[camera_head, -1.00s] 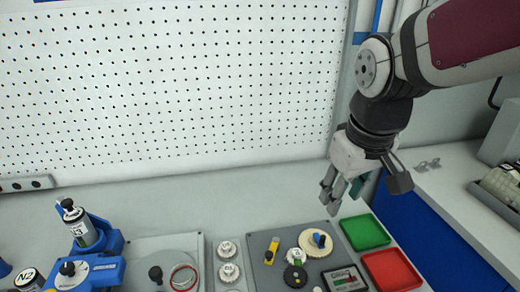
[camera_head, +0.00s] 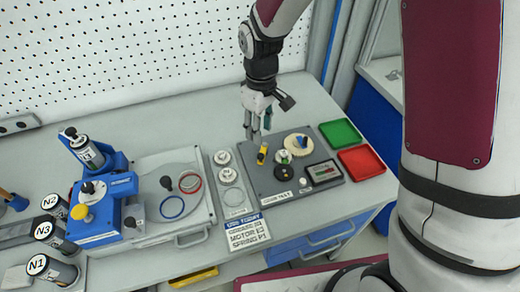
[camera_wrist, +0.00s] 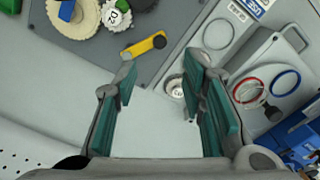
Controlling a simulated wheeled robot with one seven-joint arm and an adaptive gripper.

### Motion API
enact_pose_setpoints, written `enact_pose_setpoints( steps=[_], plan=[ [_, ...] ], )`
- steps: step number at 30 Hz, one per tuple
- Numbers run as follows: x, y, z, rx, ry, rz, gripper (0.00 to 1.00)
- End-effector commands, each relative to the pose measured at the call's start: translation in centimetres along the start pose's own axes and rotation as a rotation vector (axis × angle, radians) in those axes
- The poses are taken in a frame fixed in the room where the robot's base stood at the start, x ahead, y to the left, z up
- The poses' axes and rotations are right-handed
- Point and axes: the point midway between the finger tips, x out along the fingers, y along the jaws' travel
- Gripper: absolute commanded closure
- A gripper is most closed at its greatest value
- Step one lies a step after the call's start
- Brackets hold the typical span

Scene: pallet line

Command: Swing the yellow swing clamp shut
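The yellow swing clamp (camera_head: 262,153) is on the dark grey fixture plate (camera_head: 280,187), near its left back corner. In the wrist view the clamp (camera_wrist: 148,44) is a short yellow bar with a dark end, lying slanted just beyond my fingertips. My gripper (camera_head: 255,133) hangs above and behind the clamp in the head view, apart from it. In the wrist view my gripper (camera_wrist: 162,70) is open, with nothing between its teal pads. Whether the clamp lies over a part cannot be made out.
A cream gear (camera_head: 299,144), a smaller white-topped part (camera_head: 283,157) and a black gear (camera_head: 284,172) sit beside the clamp. Green (camera_head: 340,133) and red (camera_head: 361,162) trays stand right. A blue press (camera_head: 103,205) is left. The bench behind the plate is clear.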

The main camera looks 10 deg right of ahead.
Motion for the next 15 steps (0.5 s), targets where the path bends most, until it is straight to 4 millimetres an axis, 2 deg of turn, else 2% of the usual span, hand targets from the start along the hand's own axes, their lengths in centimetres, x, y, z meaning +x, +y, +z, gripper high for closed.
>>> enact_pose_setpoints(
  steps=[1,9,15],
  plan=[
    [1.1,-0.1,0.2,0.000,-0.005,-0.003,0.62],
    [6.3,-0.1,0.2,0.000,-0.004,-0.002,0.62],
    [8.8,0.0,0.1,0.000,-0.001,0.000,0.62]
  ],
)
